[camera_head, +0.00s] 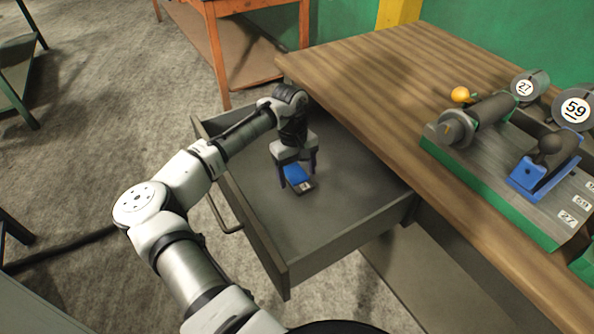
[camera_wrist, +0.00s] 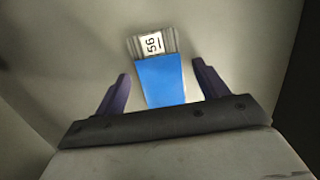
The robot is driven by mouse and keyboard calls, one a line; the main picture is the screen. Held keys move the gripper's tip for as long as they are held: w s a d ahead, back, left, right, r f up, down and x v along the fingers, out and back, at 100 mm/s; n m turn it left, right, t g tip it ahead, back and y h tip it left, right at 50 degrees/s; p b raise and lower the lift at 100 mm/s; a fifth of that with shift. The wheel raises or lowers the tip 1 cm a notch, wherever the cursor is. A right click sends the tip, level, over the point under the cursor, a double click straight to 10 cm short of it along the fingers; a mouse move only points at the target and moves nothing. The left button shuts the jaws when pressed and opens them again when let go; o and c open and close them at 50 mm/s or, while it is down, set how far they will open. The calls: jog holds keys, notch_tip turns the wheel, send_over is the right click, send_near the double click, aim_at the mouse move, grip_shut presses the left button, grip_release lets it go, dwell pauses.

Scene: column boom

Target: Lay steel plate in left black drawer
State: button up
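The steel plate (camera_head: 304,187) lies on the floor of the open dark grey drawer (camera_head: 345,215), the only drawer seen pulled out. It has a blue part and a grey end with a white label. In the wrist view the plate (camera_wrist: 162,80) lies flat, its label seeming to read 56. My gripper (camera_head: 297,178) points down inside the drawer, over the blue part. In the wrist view its two dark purple fingers (camera_wrist: 161,72) stand apart on either side of the plate, with gaps on both sides. It is open and holds nothing.
The wooden workbench (camera_head: 390,85) stands right of and above the drawer. On it is a rack (camera_head: 500,175) with numbered tags 27 and 59, a grey cylindrical tool (camera_head: 480,118) and a blue holder (camera_head: 540,178). The drawer's walls surround my gripper; the drawer floor is otherwise clear.

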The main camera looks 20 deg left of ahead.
notch_tip(320, 180, up, 12)
jog(key=w+a, duration=0.1)
jog(key=shift+a+b, duration=0.2)
jog(key=shift+b, duration=0.15)
jog(key=shift+w+r, duration=0.1)
dwell(0.3)
